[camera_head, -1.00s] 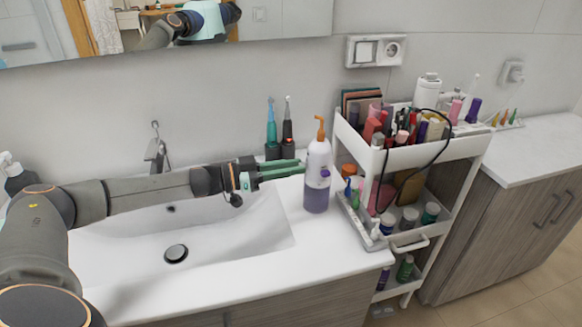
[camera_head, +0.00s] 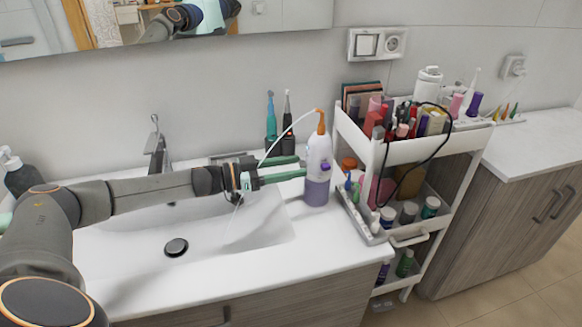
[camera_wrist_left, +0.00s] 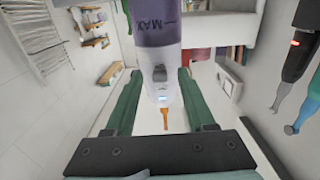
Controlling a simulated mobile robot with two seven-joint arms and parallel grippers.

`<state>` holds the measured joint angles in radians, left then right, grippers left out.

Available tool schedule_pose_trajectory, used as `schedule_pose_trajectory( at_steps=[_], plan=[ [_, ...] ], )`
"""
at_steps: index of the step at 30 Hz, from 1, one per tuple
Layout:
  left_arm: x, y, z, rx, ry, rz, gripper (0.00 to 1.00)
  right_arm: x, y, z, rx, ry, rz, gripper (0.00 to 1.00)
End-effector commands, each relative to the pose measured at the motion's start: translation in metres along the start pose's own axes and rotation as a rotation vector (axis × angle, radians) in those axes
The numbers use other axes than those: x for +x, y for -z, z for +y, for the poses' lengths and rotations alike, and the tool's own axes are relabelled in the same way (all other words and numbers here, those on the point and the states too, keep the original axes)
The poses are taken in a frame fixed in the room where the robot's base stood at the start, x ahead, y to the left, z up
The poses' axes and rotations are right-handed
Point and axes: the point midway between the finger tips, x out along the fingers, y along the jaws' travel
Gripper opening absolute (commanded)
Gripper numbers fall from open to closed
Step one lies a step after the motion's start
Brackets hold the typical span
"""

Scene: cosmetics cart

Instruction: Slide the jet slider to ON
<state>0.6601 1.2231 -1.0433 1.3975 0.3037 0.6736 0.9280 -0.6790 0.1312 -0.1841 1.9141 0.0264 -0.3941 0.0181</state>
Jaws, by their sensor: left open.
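The oral irrigator (camera_head: 318,160) stands upright on the counter right of the sink, with a white body, purple lower tank and orange tip. A thin white jet arcs from its tip leftward down into the sink. In the left wrist view the irrigator (camera_wrist_left: 165,110) appears upside down between the green fingers. A grey slider-like control (camera_wrist_left: 159,73) faces the camera, with a small light-blue lit spot (camera_wrist_left: 163,97) near it. Its label is too small to read. My left gripper (camera_head: 303,166) is open, its fingers reaching toward the body from the left. My right gripper is not shown.
The sink (camera_head: 215,235) lies below my left arm, with a tap (camera_head: 157,145) behind it. Two electric toothbrushes (camera_head: 278,125) stand behind the gripper. A white cart (camera_head: 430,150) full of cosmetics is close right of the irrigator. The front counter is clear.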

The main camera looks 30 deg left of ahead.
Motion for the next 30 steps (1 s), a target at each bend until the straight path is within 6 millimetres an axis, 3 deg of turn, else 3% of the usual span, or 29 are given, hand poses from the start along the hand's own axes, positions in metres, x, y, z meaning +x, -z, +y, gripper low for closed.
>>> schedule_pose_trajectory(
  at_steps=[5,19,24,30],
  plan=[
    [-0.016,-0.003,-0.001,0.000,0.002,-0.005,0.55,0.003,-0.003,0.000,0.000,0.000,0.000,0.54],
    [-0.108,-0.002,0.000,0.000,0.000,-0.006,0.55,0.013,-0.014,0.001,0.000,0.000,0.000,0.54],
    [-0.122,-0.001,0.000,-0.001,0.000,-0.002,0.55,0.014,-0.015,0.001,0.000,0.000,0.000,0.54],
    [-0.125,0.000,0.000,0.000,0.000,-0.001,0.55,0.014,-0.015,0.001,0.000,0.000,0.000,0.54]
  ],
)
